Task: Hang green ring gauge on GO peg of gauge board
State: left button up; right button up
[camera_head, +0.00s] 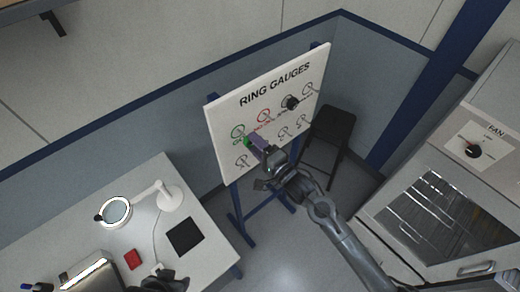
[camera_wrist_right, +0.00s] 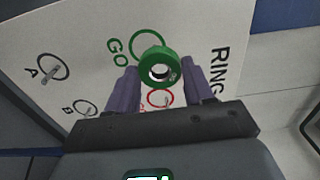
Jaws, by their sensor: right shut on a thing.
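The green ring gauge (camera_wrist_right: 157,53) sits between the purple fingertips of my right gripper (camera_head: 252,142), which is shut on it. The ring is in front of the gauge board (camera_head: 222,118), close to the green GO circle (camera_head: 238,131). In the right wrist view the GO circle (camera_wrist_right: 135,40) shows behind and above the ring. A small grey piece shows in the ring's hole; I cannot tell whether it is the GO peg in the hole or behind it. A dark shape at the bottom edge of the head view may be my left gripper (camera_head: 166,281); its jaws are unclear.
A red circle (camera_head: 264,115) with its peg is beside GO. A dark ring (camera_head: 291,102) hangs farther right on the board. A black stool (camera_head: 335,130) stands right of the board. A table (camera_head: 150,180) with a ring lamp (camera_head: 115,212) is at lower left.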

jog(key=shift+b+x, duration=0.9)
jog(key=shift+x, duration=0.9)
jog(key=shift+w+a+f, duration=0.1)
jog(key=shift+f, duration=0.15)
jog(key=o, duration=1.2)
jog(key=shift+o, duration=0.2)
